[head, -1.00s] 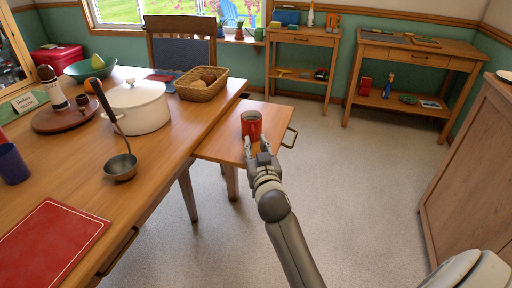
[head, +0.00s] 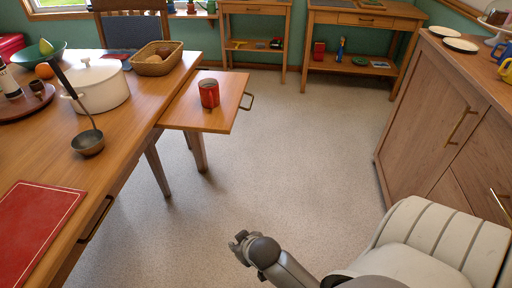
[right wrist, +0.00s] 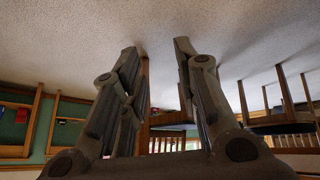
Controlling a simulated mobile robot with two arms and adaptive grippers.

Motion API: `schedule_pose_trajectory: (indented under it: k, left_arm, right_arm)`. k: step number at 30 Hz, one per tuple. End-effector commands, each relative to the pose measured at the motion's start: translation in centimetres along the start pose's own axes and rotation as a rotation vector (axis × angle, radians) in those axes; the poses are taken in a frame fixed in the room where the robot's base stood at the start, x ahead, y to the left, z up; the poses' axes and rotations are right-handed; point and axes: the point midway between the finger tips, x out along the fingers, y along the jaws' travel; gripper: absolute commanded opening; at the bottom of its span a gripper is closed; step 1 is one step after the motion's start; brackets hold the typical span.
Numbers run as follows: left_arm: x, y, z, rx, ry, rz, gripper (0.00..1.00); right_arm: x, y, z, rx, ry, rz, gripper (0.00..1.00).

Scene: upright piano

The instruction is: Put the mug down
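The red mug (head: 209,93) stands upright on the pulled-out wooden board (head: 222,122) at the side of the table, with nothing holding it. My right gripper (head: 240,240) is well away from the mug, low over the floor and nearer to me. In the right wrist view my right gripper (right wrist: 156,48) has its fingers apart, with nothing between them. My left gripper is not in view.
The long table (head: 135,130) at left holds a white pot (head: 101,87), a ladle (head: 88,142), a bread basket (head: 157,60) and a red mat (head: 35,228). A wooden cabinet (head: 425,130) stands at right. The carpeted floor (head: 290,150) between them is clear.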

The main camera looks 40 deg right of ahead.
Motion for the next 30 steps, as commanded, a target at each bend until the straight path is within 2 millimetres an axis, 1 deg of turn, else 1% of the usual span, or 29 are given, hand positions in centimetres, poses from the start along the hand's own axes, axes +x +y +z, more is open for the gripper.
schedule_pose_trajectory:
  k: [1,3,6,7,9,11,26,30]
  left_arm:
    - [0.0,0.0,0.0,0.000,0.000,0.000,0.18]
    - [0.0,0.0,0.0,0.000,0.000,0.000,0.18]
    - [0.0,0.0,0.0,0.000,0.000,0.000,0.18]
    - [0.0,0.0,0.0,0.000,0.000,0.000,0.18]
    - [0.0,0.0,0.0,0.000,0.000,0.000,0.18]
    - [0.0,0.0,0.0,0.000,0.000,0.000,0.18]
    - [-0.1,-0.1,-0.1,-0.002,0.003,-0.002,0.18]
    - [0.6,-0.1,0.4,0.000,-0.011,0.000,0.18]
  right_arm:
    - [-0.5,-1.3,3.8,-0.036,-0.091,-0.038,0.29]
    - [-1.3,-2.8,7.6,-0.075,-0.191,-0.084,0.29]
    - [-2.4,-4.1,11.1,-0.112,-0.282,-0.132,0.29]
    - [-2.6,-4.3,11.7,-0.118,-0.298,-0.141,0.29]
    - [-2.9,-4.7,12.6,-0.128,-0.321,-0.153,0.29]
    - [-3.0,-4.8,12.8,-0.131,-0.328,-0.157,0.29]
    - [-2.9,-4.7,12.7,-0.129,-0.325,-0.154,0.29]
    - [-2.5,-4.8,13.4,-0.131,-0.338,-0.155,0.29]
